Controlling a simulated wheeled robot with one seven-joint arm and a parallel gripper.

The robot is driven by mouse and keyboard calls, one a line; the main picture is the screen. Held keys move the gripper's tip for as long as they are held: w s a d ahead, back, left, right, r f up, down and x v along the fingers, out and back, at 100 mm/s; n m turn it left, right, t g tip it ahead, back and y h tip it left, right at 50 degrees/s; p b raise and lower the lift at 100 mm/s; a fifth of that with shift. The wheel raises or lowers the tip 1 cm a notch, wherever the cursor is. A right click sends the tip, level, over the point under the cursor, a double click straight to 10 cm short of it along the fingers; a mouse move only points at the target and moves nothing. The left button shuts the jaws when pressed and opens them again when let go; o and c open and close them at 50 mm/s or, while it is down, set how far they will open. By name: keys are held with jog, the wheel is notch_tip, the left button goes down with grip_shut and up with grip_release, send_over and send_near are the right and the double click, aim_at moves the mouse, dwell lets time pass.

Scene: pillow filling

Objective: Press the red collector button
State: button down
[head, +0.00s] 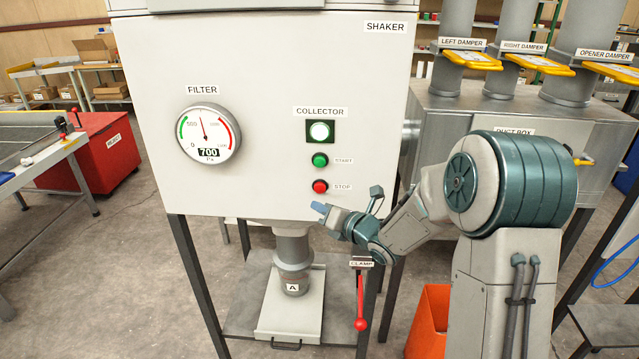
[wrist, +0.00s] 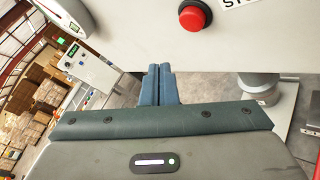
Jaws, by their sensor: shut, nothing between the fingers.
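The red collector button (head: 320,187), labelled STOP, sits on the front of the white shaker cabinet (head: 265,70), below the green START button (head: 320,160) and a lit white-green lamp (head: 319,131). In the wrist view the red button (wrist: 195,15) shows at the top, right of the fingertips. My gripper (head: 318,208) is just below the red button, near the cabinet's lower edge, and apart from the button. In the wrist view its blue fingers (wrist: 159,72) are together with nothing between them.
A filter gauge (head: 209,133) reading 700 is left on the cabinet. Below are a spout (head: 292,250) and a red clamp handle (head: 361,312). An orange bin (head: 430,322) stands under my arm. The duct box (head: 510,118) with yellow damper handles is at right.

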aim_at(320, 188)
jog(key=shift+w+d+b, duration=0.1)
jog(key=shift+w+b, duration=0.25)
jog(key=shift+w, duration=1.9)
jog(key=shift+w+b, duration=0.15)
jog(key=shift+b, duration=0.25)
jog(key=shift+w+b, duration=0.25)
jog(key=shift+b, duration=0.1)
